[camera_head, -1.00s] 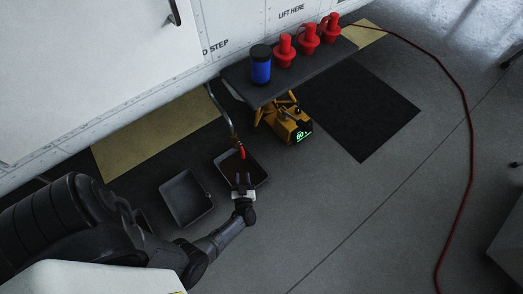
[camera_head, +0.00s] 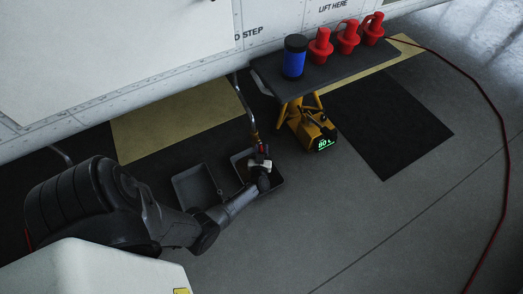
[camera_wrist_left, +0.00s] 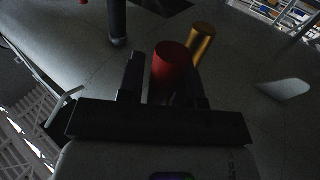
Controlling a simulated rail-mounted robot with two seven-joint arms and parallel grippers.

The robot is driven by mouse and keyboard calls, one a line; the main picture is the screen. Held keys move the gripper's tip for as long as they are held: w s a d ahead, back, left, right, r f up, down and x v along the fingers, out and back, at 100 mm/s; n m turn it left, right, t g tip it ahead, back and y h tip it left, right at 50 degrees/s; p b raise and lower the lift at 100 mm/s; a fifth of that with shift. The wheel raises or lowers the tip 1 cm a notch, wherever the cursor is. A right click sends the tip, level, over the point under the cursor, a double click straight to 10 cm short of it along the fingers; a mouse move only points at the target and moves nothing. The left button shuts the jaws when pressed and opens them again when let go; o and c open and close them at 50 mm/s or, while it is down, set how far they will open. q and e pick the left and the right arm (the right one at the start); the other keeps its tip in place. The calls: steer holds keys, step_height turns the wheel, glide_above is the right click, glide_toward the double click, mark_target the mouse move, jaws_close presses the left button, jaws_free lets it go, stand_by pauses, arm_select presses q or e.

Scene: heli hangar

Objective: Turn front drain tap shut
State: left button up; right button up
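The front drain tap hangs at the lower end of a bent metal pipe (camera_head: 241,95) below the white hull. Its red handle (camera_head: 262,148) is mostly hidden by my left gripper (camera_head: 262,155) in the head view. In the left wrist view the red handle (camera_wrist_left: 171,68) stands between the two fingers of my left gripper (camera_wrist_left: 164,82), with a narrow gap at its left side. The fingers look open around it. A brass cylinder (camera_wrist_left: 202,42) shows just behind the handle. My right gripper is not in view.
A dark drip tray (camera_head: 276,182) lies under the tap, with another tray (camera_head: 188,190) beside it. A dark bench (camera_head: 330,76) holds a blue can (camera_head: 294,62) and red plugs (camera_head: 347,38). A yellow unit (camera_head: 312,127) stands under it. A red hose (camera_head: 499,120) crosses the right floor.

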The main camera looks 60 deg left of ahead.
arm_select(q)
steer(key=shift+w+a, duration=0.1)
steer(key=shift+a, duration=0.05)
steer(key=shift+c, duration=0.3)
jaws_close()
